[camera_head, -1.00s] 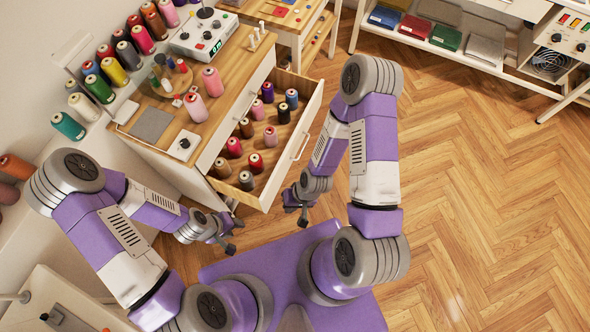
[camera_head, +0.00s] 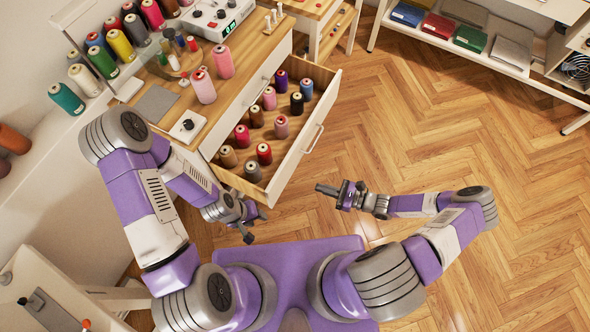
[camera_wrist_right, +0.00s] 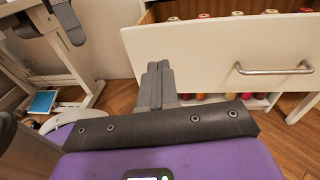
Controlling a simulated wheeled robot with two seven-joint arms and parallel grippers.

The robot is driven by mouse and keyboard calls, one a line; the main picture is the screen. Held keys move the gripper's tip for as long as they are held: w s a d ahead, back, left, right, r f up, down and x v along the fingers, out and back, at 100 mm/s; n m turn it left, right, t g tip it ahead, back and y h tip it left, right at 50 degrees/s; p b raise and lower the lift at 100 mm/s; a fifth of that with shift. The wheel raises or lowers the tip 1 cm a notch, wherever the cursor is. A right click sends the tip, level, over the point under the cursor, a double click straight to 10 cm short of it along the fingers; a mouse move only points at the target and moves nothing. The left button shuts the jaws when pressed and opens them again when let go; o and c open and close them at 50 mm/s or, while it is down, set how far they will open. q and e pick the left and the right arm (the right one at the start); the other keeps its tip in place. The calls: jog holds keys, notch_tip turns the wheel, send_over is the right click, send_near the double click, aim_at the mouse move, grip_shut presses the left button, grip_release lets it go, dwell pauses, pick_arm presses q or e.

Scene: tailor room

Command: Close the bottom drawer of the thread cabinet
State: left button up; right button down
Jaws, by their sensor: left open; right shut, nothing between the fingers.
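The thread cabinet (camera_head: 237,97) has a wooden top and pale drawer fronts. Its lower drawer (camera_head: 298,160) is pulled out, with several thread spools inside; a shut drawer front shows above it. The drawer's pale front also shows in the right wrist view (camera_wrist_right: 190,55), with a metal bar handle (camera_wrist_right: 272,69). My right gripper (camera_head: 322,189) is shut and empty, just right of the drawer front's near end. Its closed fingers (camera_wrist_right: 155,80) point toward the front's left part; contact is unclear. My left gripper (camera_head: 256,226) is open and empty, below the drawer's near corner.
Several spools, a control box (camera_head: 217,16) and a grey pad (camera_head: 157,103) are on or beside the cabinet top. A white shelf (camera_head: 455,50) with folded cloths stands at the upper right. The wooden floor (camera_head: 430,130) right of the drawer is clear.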

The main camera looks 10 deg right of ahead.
jog(key=w+d+m+t, duration=0.2)
jog(key=t, duration=0.1)
jog(key=b, duration=0.2)
send_near(287, 163)
jog(key=x, duration=0.6)
jog(key=shift+w+a+r, duration=0.1)
jog(key=shift+a+r, duration=0.1)
jog(key=shift+w+a, duration=0.1)
jog(key=shift+a, duration=0.1)
jog(key=shift+w, duration=0.1)
